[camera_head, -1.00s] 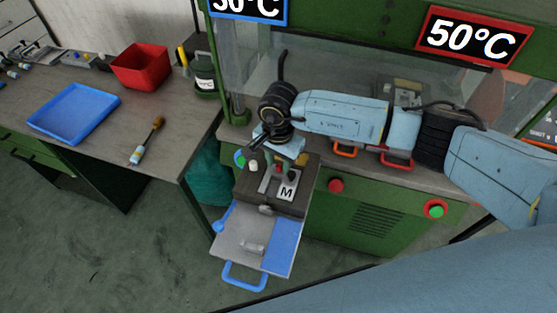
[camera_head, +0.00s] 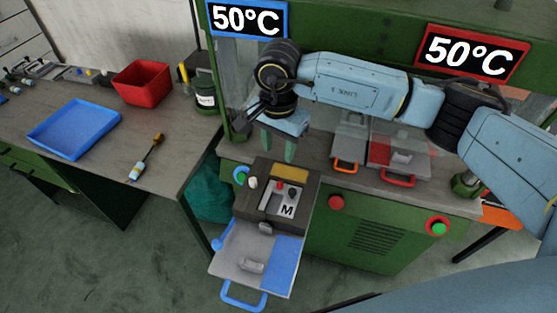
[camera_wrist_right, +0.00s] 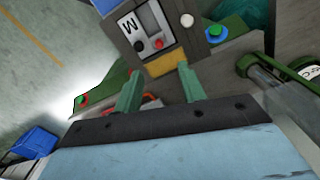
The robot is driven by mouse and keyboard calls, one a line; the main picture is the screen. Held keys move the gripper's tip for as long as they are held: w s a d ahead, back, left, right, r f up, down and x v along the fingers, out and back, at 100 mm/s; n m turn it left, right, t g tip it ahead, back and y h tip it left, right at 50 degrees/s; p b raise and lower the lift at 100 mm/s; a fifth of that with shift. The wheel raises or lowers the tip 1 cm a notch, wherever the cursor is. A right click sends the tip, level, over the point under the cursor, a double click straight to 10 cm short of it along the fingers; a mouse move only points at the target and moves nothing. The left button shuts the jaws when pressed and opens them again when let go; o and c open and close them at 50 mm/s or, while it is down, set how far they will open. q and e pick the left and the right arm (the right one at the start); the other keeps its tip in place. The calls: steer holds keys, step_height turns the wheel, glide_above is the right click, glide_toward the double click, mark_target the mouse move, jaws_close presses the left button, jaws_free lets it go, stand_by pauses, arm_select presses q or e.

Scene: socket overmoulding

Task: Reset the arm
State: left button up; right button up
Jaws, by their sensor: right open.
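My right arm comes in from the right in the head view, and its gripper (camera_head: 277,146) points down above the back edge of the mould block (camera_head: 308,190). The two green fingers are apart with nothing between them. The right wrist view shows the same fingers (camera_wrist_right: 158,88) spread, with the block (camera_wrist_right: 119,37) marked "M" beyond them. In the block's recess sit a red and a black piece. My left gripper is not in view.
A drawer plate with a blue handle (camera_head: 243,295) sticks out in front of the block. Orange and red handled plates (camera_head: 398,158) lie on the machine bench to the right. A blue tray (camera_head: 74,128), red bin (camera_head: 142,83) and screwdriver (camera_head: 146,157) are on the left table.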

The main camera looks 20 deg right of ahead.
steer(key=shift+r, duration=0.7)
